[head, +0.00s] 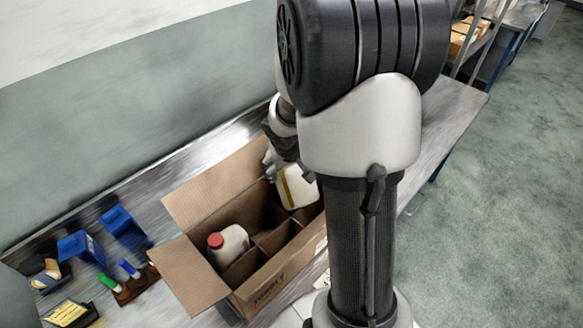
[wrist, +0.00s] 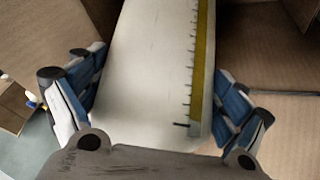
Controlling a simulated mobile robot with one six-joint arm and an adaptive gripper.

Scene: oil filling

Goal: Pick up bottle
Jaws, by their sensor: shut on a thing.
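A white bottle with a yellow scale strip (head: 298,186) is at the far right part of an open cardboard box (head: 190,262) in the head view. In the wrist view the bottle (wrist: 150,70) fills the middle, with tick marks along its yellow strip. My gripper (wrist: 155,100) is shut on it, one blue-padded finger at each side. In the head view my gripper (head: 288,168) is partly hidden by my arm. A second white bottle with a red cap (head: 228,243) stands in a near-left compartment.
The box has cardboard dividers (head: 275,236) and raised flaps. Left of it on the metal bench (head: 160,205) are blue bins (head: 118,220), markers in a brown holder (head: 128,283) and a black tray with a yellow item (head: 68,313). A wall runs behind the bench.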

